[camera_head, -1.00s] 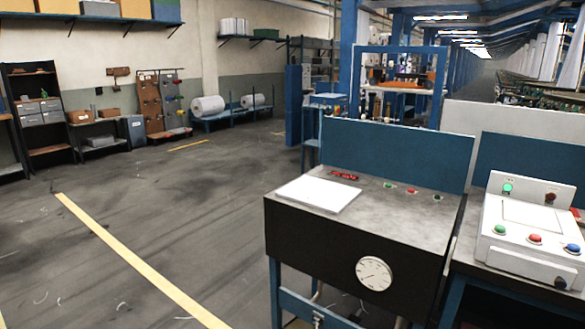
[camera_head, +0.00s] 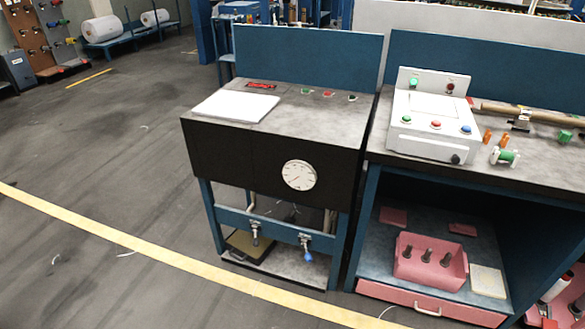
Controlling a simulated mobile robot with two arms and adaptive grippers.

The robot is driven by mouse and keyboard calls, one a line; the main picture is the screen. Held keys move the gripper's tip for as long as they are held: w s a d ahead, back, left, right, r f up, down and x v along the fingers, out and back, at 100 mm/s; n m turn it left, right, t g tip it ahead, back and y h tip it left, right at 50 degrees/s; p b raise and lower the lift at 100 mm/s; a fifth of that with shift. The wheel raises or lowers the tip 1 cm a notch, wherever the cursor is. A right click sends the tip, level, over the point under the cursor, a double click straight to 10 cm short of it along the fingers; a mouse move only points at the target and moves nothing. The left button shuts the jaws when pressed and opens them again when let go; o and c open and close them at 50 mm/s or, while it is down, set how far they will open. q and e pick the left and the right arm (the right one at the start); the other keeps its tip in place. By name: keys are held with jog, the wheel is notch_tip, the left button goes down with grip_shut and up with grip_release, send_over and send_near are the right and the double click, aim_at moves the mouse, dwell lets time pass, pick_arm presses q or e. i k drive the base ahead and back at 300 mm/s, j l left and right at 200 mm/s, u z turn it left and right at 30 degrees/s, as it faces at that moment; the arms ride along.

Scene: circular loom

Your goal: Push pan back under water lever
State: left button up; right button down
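A dark, shallow pan (camera_head: 241,246) with a brownish rim sits on the lower shelf (camera_head: 285,264) of the dark-topped bench, toward its left side. Two levers hang from the blue crossbar above that shelf. The left lever (camera_head: 255,232) has a dark handle and is over the pan. The right lever (camera_head: 306,246) has a blue tip and is over bare shelf, to the right of the pan. Which lever is for water is not labelled legibly. Neither of my grippers is in view.
The bench (camera_head: 270,165) carries a round gauge (camera_head: 299,175) and a white sheet (camera_head: 236,106). A bench to the right holds a white control box (camera_head: 433,125); a pink bin (camera_head: 431,262) is below it. Open floor with a yellow line (camera_head: 150,255) lies left and front.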

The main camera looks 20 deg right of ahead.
aim_at(239, 243)
jog(key=i+u, duration=0.25)
jog(key=i, duration=0.15)
jog(key=i+l+u, duration=0.1)
jog(key=i+u, duration=0.15)
jog(key=i, duration=0.15)
jog(key=i+l+u, duration=0.25)
jog(key=i, duration=0.15)
jog(key=i+j+u, duration=0.4)
jog(key=i, duration=0.5)
jog(key=i+l+u, duration=0.1)
jog(key=i+u, duration=0.3)
jog(key=i, duration=0.45)
jog(key=i+z, duration=0.8)
jog(key=i+j+z, duration=0.1)
jog(key=i+z, duration=0.15)
jog(key=z, duration=0.15)
jog(key=i+j+z, duration=0.25)
jog(key=z, duration=0.15)
jog(key=i+z, duration=0.2)
jog(key=z, duration=0.2)
jog(key=i+z, duration=0.15)
jog(key=z, duration=0.25)
jog(key=i+j+z, duration=0.15)
jog(key=z, duration=0.25)
jog(key=i+j+z, duration=0.15)
jog(key=z, duration=0.25)
jog(key=i+j+z, duration=0.1)
jog(key=j+z, duration=0.15)
jog(key=z, duration=0.15)
